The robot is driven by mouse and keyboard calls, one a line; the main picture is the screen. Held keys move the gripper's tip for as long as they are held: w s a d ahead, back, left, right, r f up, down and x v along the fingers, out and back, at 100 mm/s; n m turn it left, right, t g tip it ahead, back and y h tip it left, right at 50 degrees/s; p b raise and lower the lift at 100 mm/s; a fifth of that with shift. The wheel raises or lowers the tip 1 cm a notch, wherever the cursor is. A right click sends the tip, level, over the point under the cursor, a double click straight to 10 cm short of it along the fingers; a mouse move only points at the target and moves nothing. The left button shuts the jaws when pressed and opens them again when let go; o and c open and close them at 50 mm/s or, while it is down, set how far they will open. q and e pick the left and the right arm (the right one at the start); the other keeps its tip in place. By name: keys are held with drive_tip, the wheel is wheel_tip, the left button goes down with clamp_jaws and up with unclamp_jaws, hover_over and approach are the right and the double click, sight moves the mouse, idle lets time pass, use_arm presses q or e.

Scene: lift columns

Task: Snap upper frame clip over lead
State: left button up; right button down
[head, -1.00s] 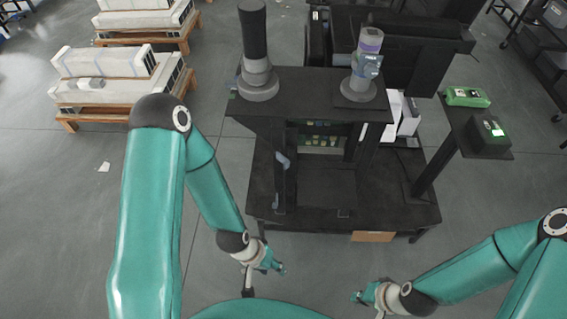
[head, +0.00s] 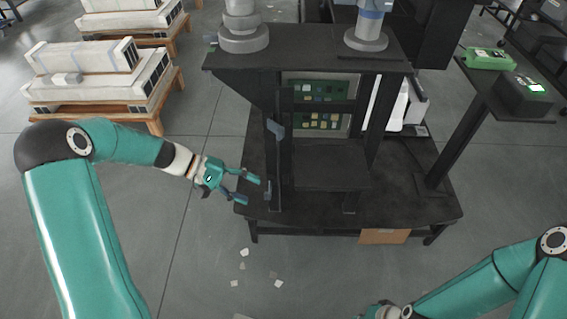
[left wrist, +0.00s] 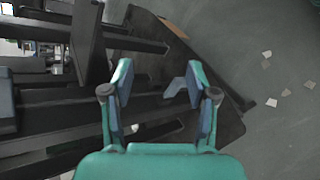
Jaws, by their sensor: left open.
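A small grey-blue clip (head: 275,128), which looks like the upper frame clip, sits high on the left post of the black frame. A second grey-blue piece (head: 268,191) sits lower on the same post. I cannot make out the lead against the dark post. My left gripper (head: 251,191) is open and empty, left of the post beside the lower piece and below the upper clip. In the left wrist view a grey hooked piece (left wrist: 178,87) shows between the open fingers, beyond them. My right gripper (head: 378,310) is partly cut off at the bottom edge.
The black bench (head: 410,212) carries the frame with green circuit boards (head: 318,90). Grey columns (head: 243,38) stand on its top. A side shelf (head: 475,90) holds a green box (head: 488,58) and a black box (head: 525,95). Paper scraps (head: 243,252) lie on the open floor.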

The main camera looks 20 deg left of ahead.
use_arm(q)
drive_tip(key=w+a+r+m+t+h+b, duration=0.1)
drive_tip(key=w+a+r+t+h+b, duration=0.25)
drive_tip(key=a+r, duration=0.2)
drive_tip(key=m+h+b, duration=0.2)
drive_tip(key=m+b, duration=0.1)
drive_tip(key=b, duration=0.1)
approach(276, 134)
drive_tip(key=shift+n+t, duration=0.25)
drive_tip(key=shift+n, duration=0.05)
drive_tip(key=b+x, duration=0.1)
drive_tip(key=x, duration=0.2)
drive_tip(key=b+x, duration=0.1)
drive_tip(key=x, duration=0.3)
drive_tip(key=b+x, duration=0.1)
drive_tip(key=x, duration=0.2)
drive_tip(key=shift+w+d+f, duration=0.2)
drive_tip(key=shift+d+f, duration=0.1)
drive_tip(key=shift+d, duration=0.05)
use_arm(e)
wheel_tip(276, 134, down, 13)
drive_tip(key=shift+f, duration=0.2)
